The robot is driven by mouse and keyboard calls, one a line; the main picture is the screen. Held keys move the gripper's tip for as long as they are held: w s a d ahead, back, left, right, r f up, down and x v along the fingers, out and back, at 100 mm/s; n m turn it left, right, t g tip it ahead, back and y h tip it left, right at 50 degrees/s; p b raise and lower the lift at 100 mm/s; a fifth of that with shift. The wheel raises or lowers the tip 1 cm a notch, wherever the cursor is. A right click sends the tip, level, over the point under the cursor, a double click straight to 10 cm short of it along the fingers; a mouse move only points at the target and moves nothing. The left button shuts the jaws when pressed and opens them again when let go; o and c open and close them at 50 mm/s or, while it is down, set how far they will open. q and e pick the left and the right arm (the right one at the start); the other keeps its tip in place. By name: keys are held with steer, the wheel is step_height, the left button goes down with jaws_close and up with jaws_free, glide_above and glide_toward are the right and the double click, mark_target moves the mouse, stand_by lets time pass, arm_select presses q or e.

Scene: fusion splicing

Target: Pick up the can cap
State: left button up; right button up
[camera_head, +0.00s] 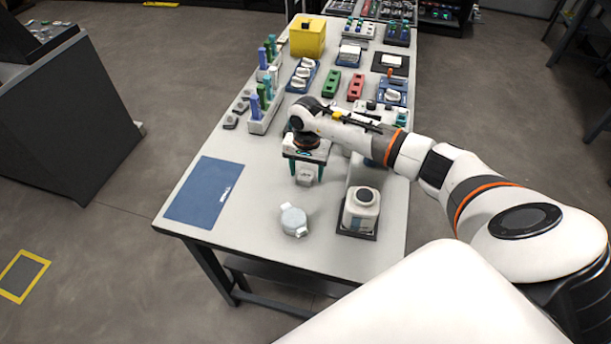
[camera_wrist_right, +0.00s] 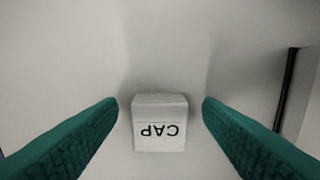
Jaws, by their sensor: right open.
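The can cap (camera_wrist_right: 160,124) is a small white block with "CAP" printed on one face, upside down in the right wrist view. It rests on the light table, and it also shows in the head view (camera_head: 305,178) just below my right gripper. My right gripper (camera_head: 306,168) is open, its two green fingers pointing down. In the right wrist view the fingers (camera_wrist_right: 160,104) stand on either side of the cap with a gap on both sides. My left gripper is not in view.
A blue mat (camera_head: 206,191) lies left.

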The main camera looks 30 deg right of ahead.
mark_target(306, 172)
steer(key=c, duration=1.1)
steer(key=shift+r, duration=0.1)
step_height(306, 172, up, 10)
steer(key=b, duration=0.1)
steer(key=shift+b, duration=0.35)
